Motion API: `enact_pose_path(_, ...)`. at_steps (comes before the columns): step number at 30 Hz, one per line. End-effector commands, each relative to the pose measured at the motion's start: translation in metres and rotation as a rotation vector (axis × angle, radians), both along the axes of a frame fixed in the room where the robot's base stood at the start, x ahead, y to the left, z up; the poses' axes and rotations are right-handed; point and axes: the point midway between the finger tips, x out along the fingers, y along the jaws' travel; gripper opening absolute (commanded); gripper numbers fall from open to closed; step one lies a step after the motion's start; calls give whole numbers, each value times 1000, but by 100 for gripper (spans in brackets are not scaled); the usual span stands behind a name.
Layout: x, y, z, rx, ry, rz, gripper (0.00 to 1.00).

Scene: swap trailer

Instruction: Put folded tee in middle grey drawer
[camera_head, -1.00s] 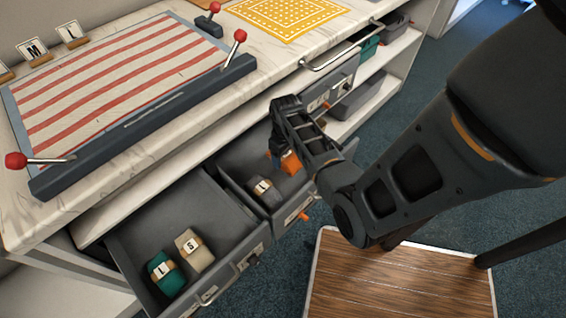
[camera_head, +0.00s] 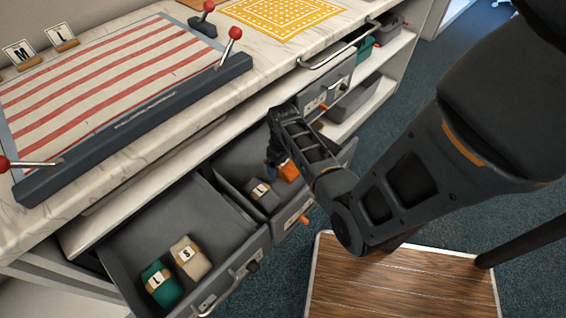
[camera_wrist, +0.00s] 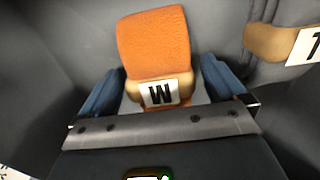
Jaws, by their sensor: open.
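The folded tee (camera_wrist: 152,45) is an orange roll with a tan band and a label that reads like an upside-down M in the wrist view. It lies inside the open middle grey drawer (camera_head: 232,164); in the head view its orange (camera_head: 289,171) shows partly behind my gripper (camera_head: 274,156). In the wrist view my gripper (camera_wrist: 164,68) is open, with one blue finger on each side of the tee's banded end. Slight gaps seem to show beside the band. A dark grey roll labelled L (camera_head: 262,194) lies beside the tee in the same drawer.
The left drawer (camera_head: 190,222) is open and holds a teal roll (camera_head: 160,286) and a beige roll (camera_head: 191,257). The marble counter (camera_head: 130,165) overhangs the drawers. A wooden-topped surface (camera_head: 400,285) stands in front.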

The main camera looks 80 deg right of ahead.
Motion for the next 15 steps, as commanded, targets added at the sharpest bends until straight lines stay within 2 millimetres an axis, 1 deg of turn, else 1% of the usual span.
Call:
enact_pose_path(5, 0, 0, 3, 0, 0, 0, 97)
enact_pose_path(8, 0, -1, 13, -2, -1, 0, 97)
enact_pose_path(11, 1, -1, 30, -4, -2, 0, 97)
enact_pose_path(15, 1, 0, 59, -2, -2, 1, 97)
